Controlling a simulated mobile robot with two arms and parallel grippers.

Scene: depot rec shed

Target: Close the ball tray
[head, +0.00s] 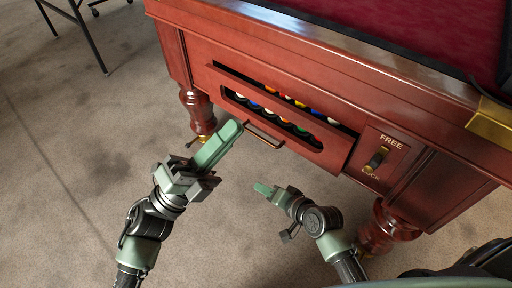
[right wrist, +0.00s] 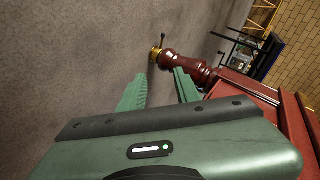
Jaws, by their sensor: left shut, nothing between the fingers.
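The ball tray (head: 292,139) is in the side of the red-brown pool table, with several coloured balls (head: 272,112) showing in its long opening. The tray looks open. A brass-coloured bar handle (head: 263,136) is on its front. My left gripper (head: 237,126) is shut and empty, its fingertips close to the left end of the handle; I cannot tell whether they touch. My right gripper (head: 261,188) is lower, below and apart from the tray. In the right wrist view its two fingers (right wrist: 160,88) are apart with nothing between them.
A FREE/LOCK lever plate (head: 377,160) is right of the tray. Turned table legs stand at left (head: 197,110) and right (head: 388,229). The right wrist view shows a table leg (right wrist: 188,68) beyond the fingers. Carpet (head: 80,170) is clear at left.

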